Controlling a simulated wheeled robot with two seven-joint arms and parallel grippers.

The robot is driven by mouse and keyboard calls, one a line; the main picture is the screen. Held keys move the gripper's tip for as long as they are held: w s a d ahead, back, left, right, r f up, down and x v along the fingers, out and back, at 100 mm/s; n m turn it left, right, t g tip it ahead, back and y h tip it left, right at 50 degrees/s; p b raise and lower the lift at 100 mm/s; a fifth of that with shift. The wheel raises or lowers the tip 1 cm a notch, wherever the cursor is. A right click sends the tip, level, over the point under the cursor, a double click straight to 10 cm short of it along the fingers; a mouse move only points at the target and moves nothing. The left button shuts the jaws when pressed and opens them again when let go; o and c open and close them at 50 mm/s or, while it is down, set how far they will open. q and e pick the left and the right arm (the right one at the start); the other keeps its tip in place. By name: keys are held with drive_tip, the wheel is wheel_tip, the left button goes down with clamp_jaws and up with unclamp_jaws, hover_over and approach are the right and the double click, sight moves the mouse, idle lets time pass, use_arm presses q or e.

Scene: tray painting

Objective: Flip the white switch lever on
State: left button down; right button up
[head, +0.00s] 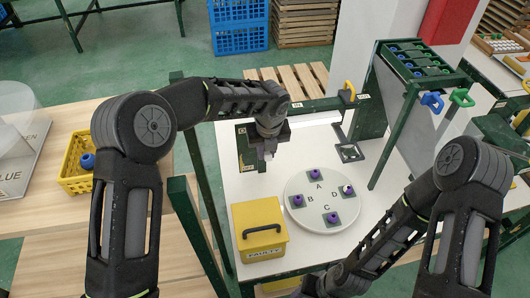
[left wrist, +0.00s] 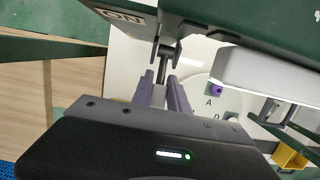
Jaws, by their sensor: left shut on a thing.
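My left gripper (head: 267,156) points down beside a dark green switch panel (head: 246,160) at the left of the white table. In the left wrist view the purple-grey fingers of the left gripper (left wrist: 165,92) are shut around a narrow lever, mostly hidden between them. A dark grey bracket (left wrist: 165,52) shows just beyond the fingertips. An "ON" label (left wrist: 122,16) is on the green panel edge above. My right arm reaches in from the right; its gripper is outside the picture.
A yellow "FAULTY" box (head: 258,232) and a round white plate (head: 320,222) with several purple-topped pieces stand on the table. A long white bar (head: 315,118) lies close to the gripper's right. A green rack (head: 420,62) stands at the back right.

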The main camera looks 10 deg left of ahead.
sight(268, 153)
use_arm(q)
drive_tip(key=shift+w+r, duration=0.1)
drive_tip(key=c, duration=1.3)
unclamp_jaws()
drive_tip(key=b+v, duration=0.2)
drive_tip(key=v, duration=0.5)
drive_tip(key=shift+r, duration=0.3)
